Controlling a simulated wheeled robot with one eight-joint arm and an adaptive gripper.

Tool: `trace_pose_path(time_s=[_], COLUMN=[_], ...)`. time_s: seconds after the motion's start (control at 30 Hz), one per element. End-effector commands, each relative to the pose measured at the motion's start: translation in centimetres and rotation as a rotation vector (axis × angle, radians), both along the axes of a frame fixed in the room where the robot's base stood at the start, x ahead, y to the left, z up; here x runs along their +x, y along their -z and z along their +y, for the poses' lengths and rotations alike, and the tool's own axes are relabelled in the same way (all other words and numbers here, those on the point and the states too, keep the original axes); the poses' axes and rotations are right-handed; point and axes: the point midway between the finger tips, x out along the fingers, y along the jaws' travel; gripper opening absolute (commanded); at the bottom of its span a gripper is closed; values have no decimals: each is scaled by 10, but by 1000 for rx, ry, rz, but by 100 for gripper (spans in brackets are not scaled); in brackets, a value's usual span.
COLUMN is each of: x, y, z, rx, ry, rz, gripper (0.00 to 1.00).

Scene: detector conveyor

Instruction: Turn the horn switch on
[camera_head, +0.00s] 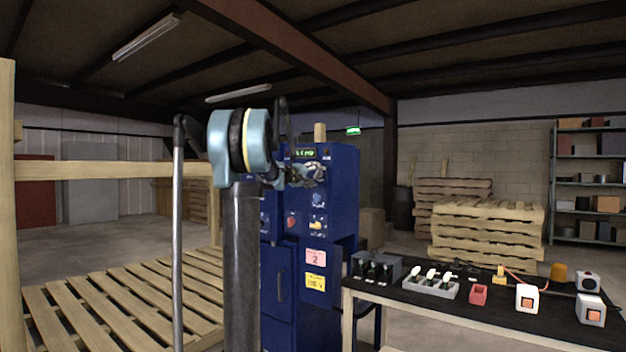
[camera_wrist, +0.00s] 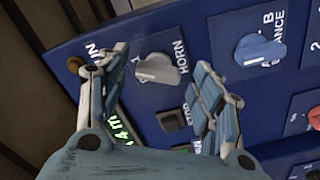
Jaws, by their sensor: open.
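The horn switch (camera_wrist: 158,68) is a pale grey rotary knob on the blue panel, beside the white label HORN, in the wrist view. My gripper (camera_wrist: 163,66) is open, with one finger on each side of the knob in the picture. Whether the fingers touch the knob or stay in front of it I cannot tell. In the head view my gripper (camera_head: 310,174) is at the upper front of the blue cabinet (camera_head: 345,200), and the horn switch is hidden there behind my gripper and arm.
A blue-grey balance knob (camera_wrist: 260,52) sits right of the horn switch, with a red button (camera_wrist: 315,118) farther right. A dark square switch (camera_wrist: 172,120) and a green display (camera_wrist: 122,130) lie below. A black table (camera_head: 400,298) with switch boxes stands right; a wooden pallet (camera_head: 120,300) lies left.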

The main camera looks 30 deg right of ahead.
Motion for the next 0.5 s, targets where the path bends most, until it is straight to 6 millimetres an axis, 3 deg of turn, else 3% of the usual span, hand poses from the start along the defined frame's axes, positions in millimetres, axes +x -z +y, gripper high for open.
trace_pose_path(time_s=[0.5], x=[-33], y=[1], z=[84], rx=[0], ry=[-4], rz=[0], gripper=[60])
